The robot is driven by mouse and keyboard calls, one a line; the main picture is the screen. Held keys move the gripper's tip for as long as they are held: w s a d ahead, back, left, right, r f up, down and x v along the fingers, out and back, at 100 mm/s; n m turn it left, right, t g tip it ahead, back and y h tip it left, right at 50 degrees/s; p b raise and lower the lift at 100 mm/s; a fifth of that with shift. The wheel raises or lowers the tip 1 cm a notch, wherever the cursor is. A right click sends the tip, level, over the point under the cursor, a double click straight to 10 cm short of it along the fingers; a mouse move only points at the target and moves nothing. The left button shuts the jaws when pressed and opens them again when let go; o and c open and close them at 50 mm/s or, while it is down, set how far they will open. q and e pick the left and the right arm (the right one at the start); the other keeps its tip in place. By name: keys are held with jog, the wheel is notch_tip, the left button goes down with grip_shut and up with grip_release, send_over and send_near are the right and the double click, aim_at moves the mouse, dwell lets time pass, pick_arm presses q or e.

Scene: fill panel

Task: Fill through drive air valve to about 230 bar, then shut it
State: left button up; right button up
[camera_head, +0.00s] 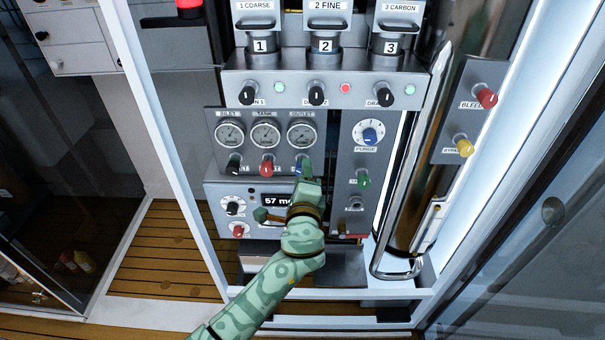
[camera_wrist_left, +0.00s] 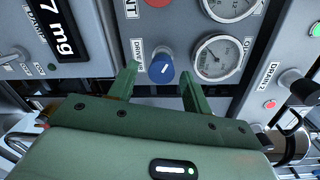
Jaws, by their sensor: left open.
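The blue knob (camera_head: 298,169) is the right one in the row under the round gauges, partly hidden by my left gripper (camera_head: 304,182) in the head view. In the left wrist view the blue knob (camera_wrist_left: 160,67) has a white pointer mark and a partly readable label starting "DRIVE". My left gripper (camera_wrist_left: 159,76) is open there, with a finger to each side of the knob. I cannot tell whether they touch it. The inlet (camera_head: 229,133), tank (camera_head: 265,133) and outlet (camera_head: 301,133) gauges are in view; their needles are too small to read surely. My right gripper is not in view.
A black knob (camera_head: 234,165) and a red knob (camera_head: 267,166) sit left of the blue one. A purge dial (camera_head: 370,133) and a green knob (camera_head: 363,180) are to the right. A "57 mg" display (camera_head: 275,200) is below. A tall metal cylinder (camera_head: 410,190) stands at the right.

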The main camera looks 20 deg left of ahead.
pick_arm(q)
jog(key=p+v, duration=0.1)
jog(key=v, duration=0.9)
jog(key=shift+s+d, duration=0.2)
jog(key=shift+s, duration=0.15)
dwell(3.2)
